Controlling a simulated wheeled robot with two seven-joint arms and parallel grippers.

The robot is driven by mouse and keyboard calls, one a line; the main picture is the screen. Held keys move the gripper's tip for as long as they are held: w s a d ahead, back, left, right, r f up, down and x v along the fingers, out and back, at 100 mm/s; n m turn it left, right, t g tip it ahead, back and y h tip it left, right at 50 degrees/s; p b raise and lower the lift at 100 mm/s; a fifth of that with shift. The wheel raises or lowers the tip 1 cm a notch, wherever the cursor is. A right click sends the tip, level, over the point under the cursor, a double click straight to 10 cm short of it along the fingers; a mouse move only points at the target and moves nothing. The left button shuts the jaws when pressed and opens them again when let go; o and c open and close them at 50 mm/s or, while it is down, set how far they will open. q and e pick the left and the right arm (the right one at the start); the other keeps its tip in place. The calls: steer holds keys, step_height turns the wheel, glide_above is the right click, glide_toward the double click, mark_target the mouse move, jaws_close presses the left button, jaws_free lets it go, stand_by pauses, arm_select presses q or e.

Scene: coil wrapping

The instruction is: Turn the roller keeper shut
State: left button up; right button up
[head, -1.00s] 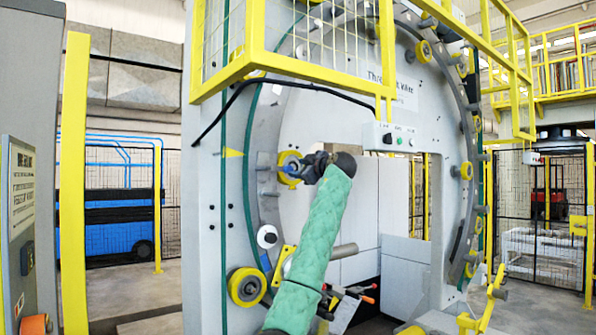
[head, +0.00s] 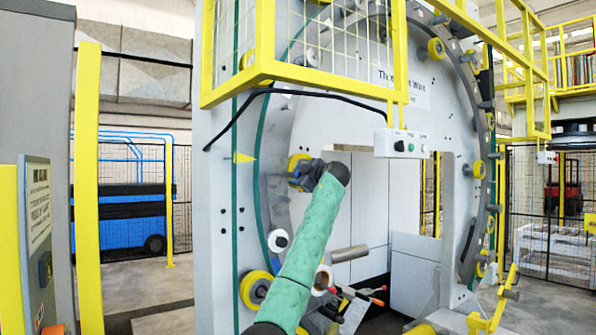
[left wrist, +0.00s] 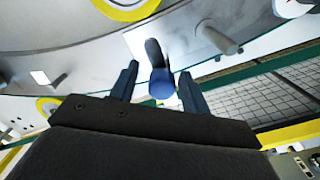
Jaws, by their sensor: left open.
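A yellow roller (head: 299,166) sits on the inner left of the big grey ring (head: 270,213). My left gripper (head: 300,178) is at this roller, at the end of my green-sleeved arm, and covers part of it. In the left wrist view a dark peg with a blue end (left wrist: 161,83), which looks like the roller keeper, stands between the fingers of my left gripper (left wrist: 158,70). The fingers are open, with a gap on each side of the peg. How far the keeper is turned cannot be told. My right gripper is not in view.
A yellow mesh guard (head: 320,50) and a black cable (head: 300,93) hang above the arm. A grey control box (head: 401,144) is right of it. A larger yellow roller (head: 254,290) and tools with red handles (head: 375,300) are below. The ring's opening is clear.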

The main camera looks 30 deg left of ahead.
arm_select(q)
steer(key=shift+w+a, duration=0.1)
steer(key=shift+a, duration=0.15)
steer(key=shift+r, duration=0.1)
jaws_close()
